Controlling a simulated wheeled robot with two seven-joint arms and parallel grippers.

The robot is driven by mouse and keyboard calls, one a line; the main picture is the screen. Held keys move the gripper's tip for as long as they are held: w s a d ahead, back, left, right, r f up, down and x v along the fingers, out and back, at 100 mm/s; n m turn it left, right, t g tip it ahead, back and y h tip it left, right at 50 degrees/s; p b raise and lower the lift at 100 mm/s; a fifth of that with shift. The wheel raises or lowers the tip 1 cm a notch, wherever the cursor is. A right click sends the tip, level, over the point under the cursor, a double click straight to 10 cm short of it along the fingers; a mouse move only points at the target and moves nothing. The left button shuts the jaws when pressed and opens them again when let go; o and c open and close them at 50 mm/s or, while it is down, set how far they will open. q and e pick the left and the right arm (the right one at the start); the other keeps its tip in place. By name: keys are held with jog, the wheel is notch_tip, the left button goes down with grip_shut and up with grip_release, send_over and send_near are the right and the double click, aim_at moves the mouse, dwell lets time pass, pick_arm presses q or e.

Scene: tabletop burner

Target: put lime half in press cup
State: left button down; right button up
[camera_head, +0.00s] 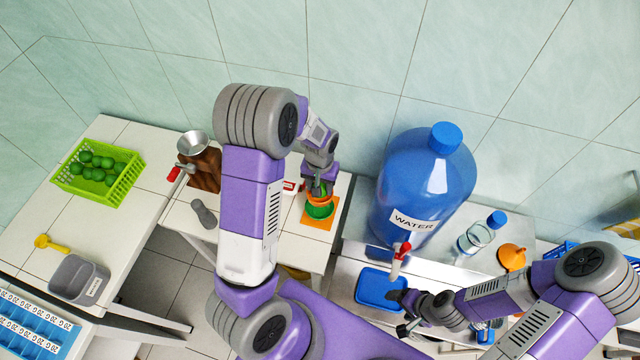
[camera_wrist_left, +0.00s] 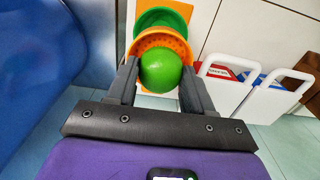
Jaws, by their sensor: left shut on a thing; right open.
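The lime half (camera_wrist_left: 160,72) shows its round green side between the two fingers of my left gripper (camera_wrist_left: 161,85), which is shut on it. In the left wrist view it overlaps the orange press cup (camera_wrist_left: 150,40), whose holes show along its rim; I cannot tell whether it touches the cup. A green cup part (camera_wrist_left: 160,18) lies beyond. My right gripper (camera_head: 402,312) is open at the blue tray.
The press stands on an orange mat (camera_head: 318,222) on a white table. A large blue water bottle (camera_head: 425,180) stands to its right, near a blue tray (camera_head: 375,290). A green basket (camera_head: 75,190) of limes, a metal funnel-topped device (camera_head: 194,143) and a grey bin (camera_head: 75,280) are left.

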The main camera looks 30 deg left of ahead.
pick_arm(q)
jog(key=shift+f+b, duration=0.55)
jog(key=shift+f, duration=0.05)
jog(key=shift+s, duration=0.1)
jog(key=shift+c, duration=2.2)
grip_release()
jog(key=shift+s, duration=0.1)
jog(key=shift+r, duration=0.1)
jog(key=shift+r+p, duration=0.25)
jog(key=shift+p, duration=0.2)
notch_tip(320, 180, up, 13)
jog(key=p, duration=0.1)
jog(key=shift+f, duration=0.2)
